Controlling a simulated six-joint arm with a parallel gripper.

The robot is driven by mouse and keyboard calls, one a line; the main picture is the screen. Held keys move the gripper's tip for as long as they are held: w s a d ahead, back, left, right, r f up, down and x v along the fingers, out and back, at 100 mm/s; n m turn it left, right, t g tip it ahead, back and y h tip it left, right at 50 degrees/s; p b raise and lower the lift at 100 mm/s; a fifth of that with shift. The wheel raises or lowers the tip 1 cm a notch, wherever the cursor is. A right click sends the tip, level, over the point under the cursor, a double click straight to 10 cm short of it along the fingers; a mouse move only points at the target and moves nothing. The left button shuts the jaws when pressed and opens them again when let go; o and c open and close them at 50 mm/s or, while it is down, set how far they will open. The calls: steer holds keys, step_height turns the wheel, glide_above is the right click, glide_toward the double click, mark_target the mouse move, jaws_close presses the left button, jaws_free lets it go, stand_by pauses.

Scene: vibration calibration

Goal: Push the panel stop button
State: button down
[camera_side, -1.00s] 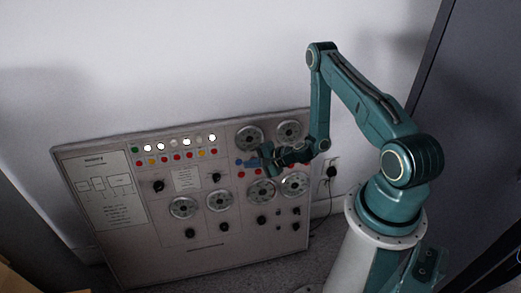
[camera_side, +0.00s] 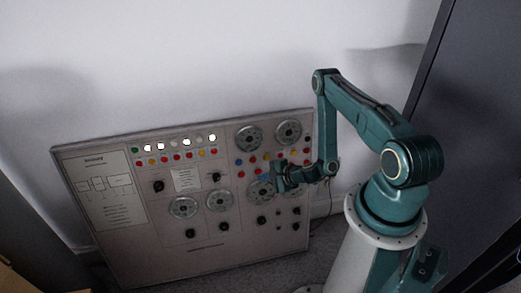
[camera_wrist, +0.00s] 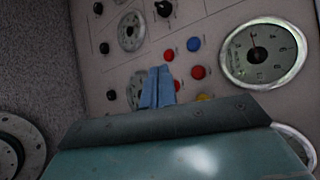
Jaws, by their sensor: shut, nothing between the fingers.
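The grey panel (camera_side: 130,250) leans near the wall in the side view and carries rows of coloured buttons. My gripper (camera_side: 278,177) is in front of its right part, over the edge of a dial. In the wrist view my gripper (camera_wrist: 159,70) has its two blue fingers together, with nothing between them. Beyond the tips are a small red button (camera_wrist: 169,55), a larger red button (camera_wrist: 198,72) and a blue button (camera_wrist: 194,44). A yellow button (camera_wrist: 205,98) is partly hidden by my gripper. I cannot tell which button is the stop button, or whether the fingertips touch the panel.
A large round dial (camera_wrist: 264,53) is right of the buttons in the wrist view. Black knobs (camera_wrist: 164,8) stand out from the panel. The white wall (camera_side: 200,60) is behind it, and a dark cabinet (camera_side: 470,120) stands at the right.

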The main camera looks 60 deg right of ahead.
steer(key=shift+w+d, duration=0.1)
steer(key=shift+w, duration=0.05)
steer(key=w+d+f, duration=0.1)
steer(key=w+d, duration=0.4)
steer(key=d, duration=0.1)
steer(key=shift+w+f, duration=0.35)
steer(key=shift+w, duration=0.05)
steer(key=shift+w+d+f, duration=0.15)
steer(key=shift+w+d, duration=0.35)
steer(key=shift+w, duration=0.1)
stand_by(3.5)
steer(key=shift+s+a, duration=0.1)
steer(key=shift+s, duration=0.05)
steer(key=shift+s+a, duration=0.45)
steer(key=shift+s+a, duration=0.1)
stand_by(0.4)
steer(key=shift+s+a+r, duration=0.35)
steer(key=shift+s+a, duration=0.5)
steer(key=shift+s+a+r, duration=0.3)
steer(key=shift+s+a, duration=0.5)
